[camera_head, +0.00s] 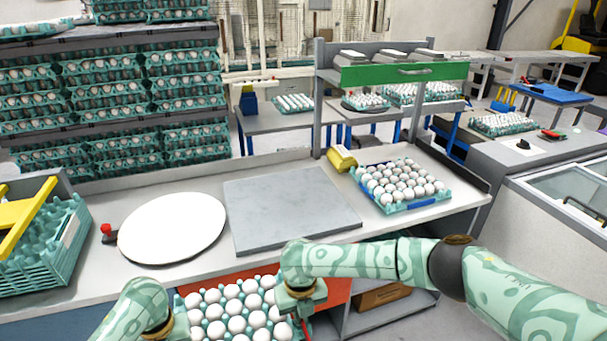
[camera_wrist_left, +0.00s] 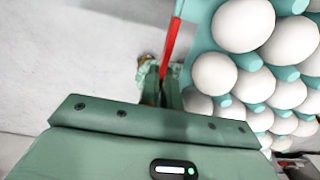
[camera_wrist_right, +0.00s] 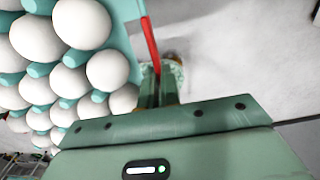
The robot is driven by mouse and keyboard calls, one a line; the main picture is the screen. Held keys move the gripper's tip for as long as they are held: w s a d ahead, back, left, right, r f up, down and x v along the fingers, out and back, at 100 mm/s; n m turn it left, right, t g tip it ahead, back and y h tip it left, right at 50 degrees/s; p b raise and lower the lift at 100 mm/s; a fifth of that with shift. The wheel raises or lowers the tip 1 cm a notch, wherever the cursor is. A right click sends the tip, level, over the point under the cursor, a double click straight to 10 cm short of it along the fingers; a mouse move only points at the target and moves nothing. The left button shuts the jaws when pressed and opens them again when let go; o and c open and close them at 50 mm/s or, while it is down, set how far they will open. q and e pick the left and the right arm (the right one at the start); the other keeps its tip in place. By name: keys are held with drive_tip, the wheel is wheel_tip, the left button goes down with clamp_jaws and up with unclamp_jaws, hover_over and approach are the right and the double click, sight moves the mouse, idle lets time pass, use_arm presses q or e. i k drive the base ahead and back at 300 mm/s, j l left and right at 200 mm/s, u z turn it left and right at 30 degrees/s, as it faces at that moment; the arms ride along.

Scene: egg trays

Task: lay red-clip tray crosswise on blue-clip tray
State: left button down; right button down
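The red-clip tray (camera_head: 204,332), teal and full of white eggs, is held between my two arms at the bottom of the head view, in front of the counter. My right gripper (camera_head: 306,318) is at its right edge. In the right wrist view the right fingers (camera_wrist_right: 158,88) are closed at the red clip (camera_wrist_right: 150,45). In the left wrist view the left fingers (camera_wrist_left: 160,88) are closed at the other red clip (camera_wrist_left: 170,48); the head view hides these fingertips. The blue-clip tray (camera_head: 424,203), also full of eggs, rests on the counter at the right.
A grey square plate (camera_head: 290,210) and a white round disc (camera_head: 172,229) lie bare on the counter (camera_head: 130,190). A teal crate (camera_head: 40,262) is at the left. An orange panel (camera_head: 335,290) is below the counter edge.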

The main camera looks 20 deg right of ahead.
sight(400, 177)
drive_tip(key=l, duration=1.7)
drive_tip(key=k+l, duration=0.1)
drive_tip(key=l, duration=1.6)
